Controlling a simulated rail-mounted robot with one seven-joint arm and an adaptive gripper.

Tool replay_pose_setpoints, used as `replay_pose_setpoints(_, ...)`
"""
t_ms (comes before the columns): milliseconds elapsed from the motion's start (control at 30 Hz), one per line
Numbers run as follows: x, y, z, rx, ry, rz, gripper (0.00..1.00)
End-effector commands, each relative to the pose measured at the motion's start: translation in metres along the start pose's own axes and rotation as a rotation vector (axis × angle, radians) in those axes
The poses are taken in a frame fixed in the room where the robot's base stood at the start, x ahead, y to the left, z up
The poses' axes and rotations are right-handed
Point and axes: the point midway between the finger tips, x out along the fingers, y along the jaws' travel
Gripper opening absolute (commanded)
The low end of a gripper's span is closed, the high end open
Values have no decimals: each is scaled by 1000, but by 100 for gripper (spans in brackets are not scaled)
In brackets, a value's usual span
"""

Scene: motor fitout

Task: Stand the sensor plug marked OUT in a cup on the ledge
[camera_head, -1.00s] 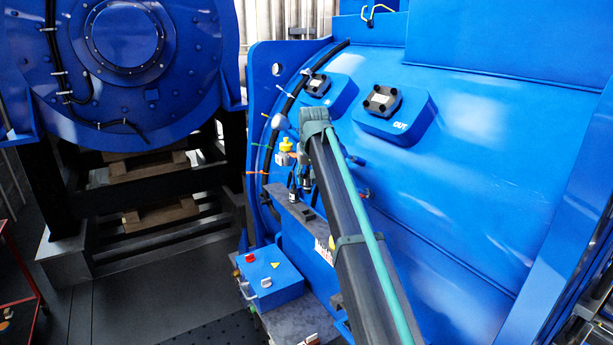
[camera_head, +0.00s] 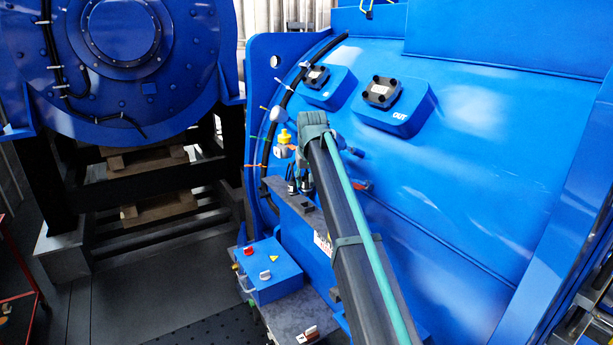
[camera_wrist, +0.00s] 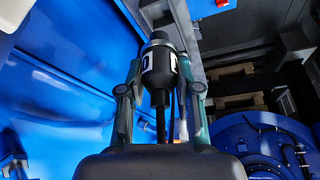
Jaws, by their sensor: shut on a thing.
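My gripper (camera_wrist: 163,85) is shut on a black sensor plug (camera_wrist: 159,62) in the wrist view, one finger on each side. The plug has a white label with dark lettering, only partly visible, so I cannot read whether it says OUT. A cable runs from the plug toward my palm. The grey ledge (camera_head: 318,228) runs along the blue motor housing in the head view. Small dark pieces (camera_head: 293,186) show at its far end beside my arm; I cannot tell whether they are cups or plugs.
The OUT terminal box (camera_head: 398,112) and another box (camera_head: 327,90) sit on the housing above. A yellow-topped fitting (camera_head: 285,138) stands near the arm. A blue switch box (camera_head: 268,268) is below the ledge. Open floor lies to the left.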

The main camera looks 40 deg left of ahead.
Motion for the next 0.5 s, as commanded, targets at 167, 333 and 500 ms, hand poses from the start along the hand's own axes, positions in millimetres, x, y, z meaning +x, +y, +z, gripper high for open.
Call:
replay_pose_setpoints(167,13,0,6,0,1,0,0)
replay_pose_setpoints(333,19,0,8,0,1,0,0)
replay_pose_setpoints(500,19,0,8,0,1,0,0)
